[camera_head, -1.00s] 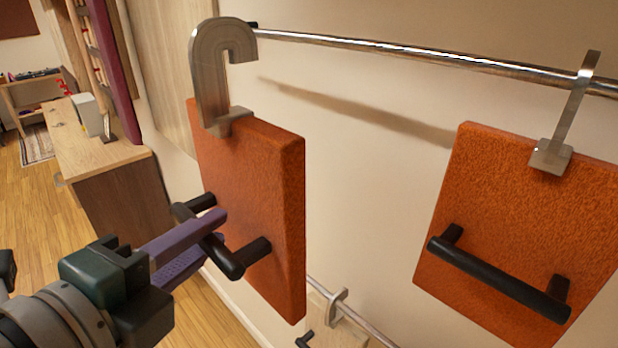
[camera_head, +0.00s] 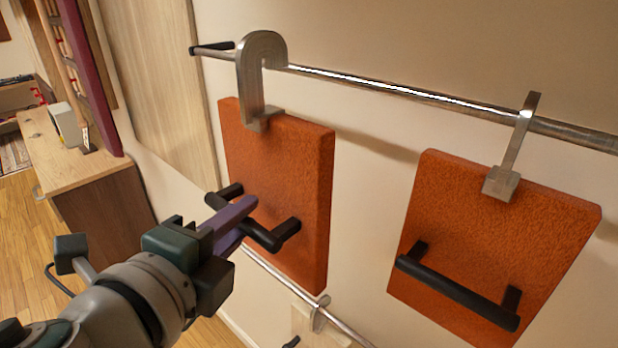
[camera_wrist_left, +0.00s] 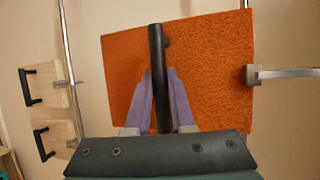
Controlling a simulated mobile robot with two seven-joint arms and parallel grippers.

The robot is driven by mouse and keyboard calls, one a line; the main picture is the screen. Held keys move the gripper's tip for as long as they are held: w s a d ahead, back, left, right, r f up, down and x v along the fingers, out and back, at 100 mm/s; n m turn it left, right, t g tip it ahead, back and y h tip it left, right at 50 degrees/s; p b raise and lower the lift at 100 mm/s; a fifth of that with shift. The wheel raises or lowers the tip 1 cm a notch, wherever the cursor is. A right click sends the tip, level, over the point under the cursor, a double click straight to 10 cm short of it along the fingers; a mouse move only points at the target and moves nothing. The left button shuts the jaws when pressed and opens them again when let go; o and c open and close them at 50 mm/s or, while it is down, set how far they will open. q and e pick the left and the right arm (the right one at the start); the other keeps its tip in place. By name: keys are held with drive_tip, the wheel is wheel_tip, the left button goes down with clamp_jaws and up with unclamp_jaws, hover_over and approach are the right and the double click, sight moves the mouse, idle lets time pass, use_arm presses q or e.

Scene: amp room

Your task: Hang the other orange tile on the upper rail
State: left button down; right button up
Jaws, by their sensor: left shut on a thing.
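The held orange tile (camera_head: 290,165) is upright, with a black bar handle (camera_head: 262,234) on its face and a metal hook (camera_head: 258,75) at its top. My left gripper (camera_head: 236,222) is shut on that handle; the left wrist view also shows the purple fingers (camera_wrist_left: 165,100) around it. The hook's curve is at the upper rail (camera_head: 400,92) near its left end; whether it bears on the rail I cannot tell. A second orange tile (camera_head: 500,225) hangs from the upper rail by its hook at the right. My right gripper is not in view.
A lower rail (camera_head: 275,272) runs beneath, with a pale tile (camera_head: 322,325) hanging on it. The left wrist view shows two pale tiles (camera_wrist_left: 48,88) with black handles. A wooden cabinet (camera_head: 95,190) stands at left. The upper rail is clear between the hooks.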

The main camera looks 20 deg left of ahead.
sight(271, 203)
use_arm(q)
drive_tip(key=shift+w+d+r, duration=0.1)
drive_tip(key=shift+w+d, duration=0.2)
drive_tip(key=shift+w, duration=0.55)
drive_tip(key=shift+w+d+f, duration=0.1)
drive_tip(key=shift+w+d, duration=0.25)
drive_tip(key=shift+w, duration=0.5)
drive_tip(key=shift+w+d+r, duration=0.1)
drive_tip(key=shift+w+d, duration=0.2)
drive_tip(key=shift+w, duration=0.55)
drive_tip(key=shift+w+d+f+b, duration=0.25)
drive_tip(key=shift+w+f+b, duration=0.25)
drive_tip(key=shift+w+b, duration=0.15)
drive_tip(key=shift+w+d+f+b, duration=0.2)
drive_tip(key=shift+w+f+b, duration=0.25)
drive_tip(key=shift+w+b, duration=0.15)
drive_tip(key=shift+w+d+f+b, duration=0.25)
drive_tip(key=shift+w+f+b, duration=0.3)
drive_tip(key=shift+w, duration=0.15)
